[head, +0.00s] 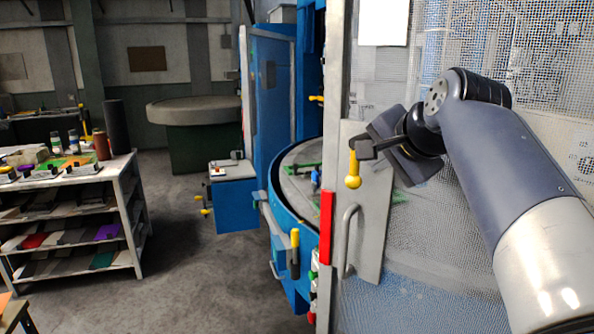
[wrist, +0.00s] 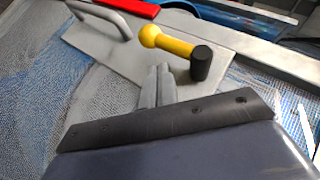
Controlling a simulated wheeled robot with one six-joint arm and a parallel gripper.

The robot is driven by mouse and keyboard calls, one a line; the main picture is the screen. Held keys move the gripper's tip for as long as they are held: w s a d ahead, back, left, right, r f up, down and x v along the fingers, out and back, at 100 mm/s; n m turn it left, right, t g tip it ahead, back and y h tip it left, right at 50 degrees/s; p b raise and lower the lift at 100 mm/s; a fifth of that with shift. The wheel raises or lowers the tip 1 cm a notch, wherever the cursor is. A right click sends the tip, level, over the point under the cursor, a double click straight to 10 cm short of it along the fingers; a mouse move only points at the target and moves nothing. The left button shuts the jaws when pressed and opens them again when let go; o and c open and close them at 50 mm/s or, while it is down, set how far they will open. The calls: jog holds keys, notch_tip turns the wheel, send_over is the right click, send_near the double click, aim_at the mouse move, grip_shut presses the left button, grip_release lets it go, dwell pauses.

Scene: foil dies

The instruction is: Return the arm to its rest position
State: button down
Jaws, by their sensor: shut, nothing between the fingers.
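My gripper (wrist: 158,72) is shut and empty, its two grey fingers together in the wrist view. They point at a grey plate (wrist: 105,45) on a mesh guard door, close to a yellow latch handle (wrist: 168,42) with a black hub. In the head view my arm reaches in from the right, and the yellow handle (head: 353,170) hangs downward at the plate, beside my wrist. The fingers are largely hidden there by my wrist. I cannot tell whether they touch the handle.
The mesh door (head: 460,245) fills the right side, with a grey pull handle (head: 349,240) and a red strip (head: 326,228). A blue machine with a round table (head: 300,170) stands behind it. A shelf rack (head: 75,215) is at left. The floor (head: 190,265) between is clear.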

jog(key=shift+s+d+r+g+h+p, duration=0.1)
jog(key=shift+d+r+g+h+p, duration=0.25)
jog(key=shift+p, duration=0.35)
jog(key=shift+s+d+r+g+h+p, duration=0.1)
jog(key=shift+r+g+h+p, duration=0.15)
jog(key=shift+r+p, duration=0.35)
jog(key=shift+s+d+r+g+h+p, duration=0.1)
jog(key=shift+d+r+g+h+p, duration=0.2)
jog(key=shift+p, duration=0.5)
jog(key=shift+a, duration=0.1)
jog(key=shift+f, duration=0.1)
